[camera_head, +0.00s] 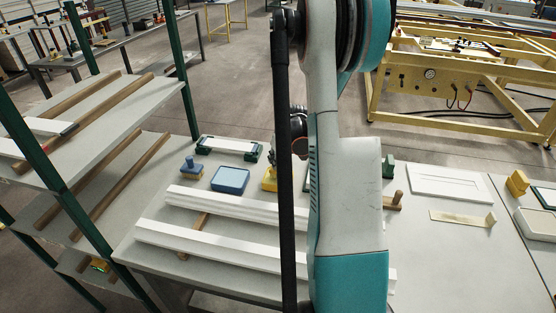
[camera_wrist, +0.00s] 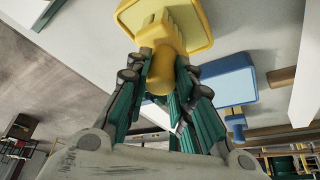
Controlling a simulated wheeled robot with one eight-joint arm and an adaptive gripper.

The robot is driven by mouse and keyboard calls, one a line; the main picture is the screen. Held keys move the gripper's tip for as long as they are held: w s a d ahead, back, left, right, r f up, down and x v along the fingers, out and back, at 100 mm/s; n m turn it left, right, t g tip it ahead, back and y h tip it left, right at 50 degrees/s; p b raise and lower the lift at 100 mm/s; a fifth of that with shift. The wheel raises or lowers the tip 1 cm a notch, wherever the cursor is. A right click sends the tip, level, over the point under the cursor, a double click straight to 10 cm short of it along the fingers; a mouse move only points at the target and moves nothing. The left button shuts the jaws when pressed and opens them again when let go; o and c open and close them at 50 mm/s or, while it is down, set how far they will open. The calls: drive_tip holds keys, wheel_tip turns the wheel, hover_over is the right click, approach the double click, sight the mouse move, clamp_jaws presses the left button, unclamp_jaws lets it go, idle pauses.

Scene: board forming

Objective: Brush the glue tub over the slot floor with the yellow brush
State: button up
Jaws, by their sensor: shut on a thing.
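My gripper (camera_wrist: 160,75) is shut on the handle of the yellow brush (camera_wrist: 158,85) in the wrist view. The brush's head lies over a yellow-rimmed tub (camera_wrist: 205,38); I cannot tell whether it touches it. Long white boards (camera_head: 220,207) lie in front of the tubs; I cannot make out the slot floor.
A blue brush (camera_head: 191,165) stands left of the blue tub. A white piece in green holders (camera_head: 230,145) lies behind. A white panel (camera_head: 450,184) and a pale strip (camera_head: 463,217) lie at right. A green-posted shelf (camera_head: 95,125) stands at left.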

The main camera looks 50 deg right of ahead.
drive_tip(key=shift+r+p, duration=1.85)
drive_tip(key=shift+r, duration=1.6)
drive_tip(key=shift+r, duration=0.1)
